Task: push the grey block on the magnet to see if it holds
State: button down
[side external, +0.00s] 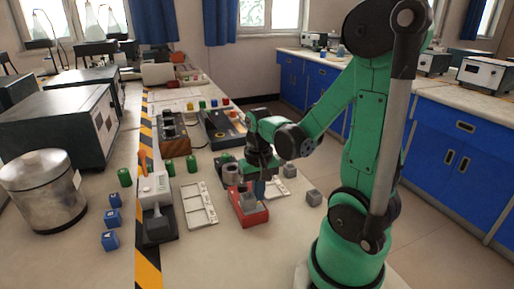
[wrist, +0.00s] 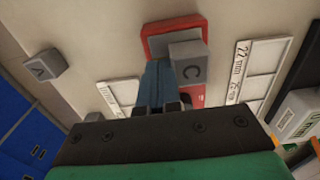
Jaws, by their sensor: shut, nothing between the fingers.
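The grey block (wrist: 191,67), marked C, sits on the red magnet base (wrist: 160,27) in the wrist view. In the side view the grey block (side external: 247,204) stands on the red base (side external: 252,221), partly hidden by my fingers. My gripper (side external: 259,194) is shut and empty, pointing down right beside the block. In the wrist view my blue-grey fingertips (wrist: 156,68) are together at the block's left side. I cannot tell whether they touch it.
Two loose grey blocks (side external: 314,198) (side external: 290,170) lie right of the base. A white slotted plate (side external: 199,206) lies to its left, with a scale-like device (side external: 157,205) beyond. Blue blocks (side external: 111,240) and a metal canister (side external: 41,190) are far left. The bench front is clear.

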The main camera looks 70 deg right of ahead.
dwell(0.4)
jog(key=shift+s+d, duration=0.55)
notch_tip(320, 180, up, 8)
dwell(0.7)
jog(key=shift+w+a, duration=0.1)
jog(key=w+a+n+t, duration=0.3)
jog(key=a+n, duration=0.1)
jog(key=a, duration=0.2)
jog(key=w+a+r+n+t, duration=0.1)
jog(key=w+a+n+t, duration=0.3)
jog(key=a, duration=0.3)
jog(key=shift+a+n, duration=0.25)
jog(key=shift+n, duration=0.25)
jog(key=shift+w+r, duration=0.1)
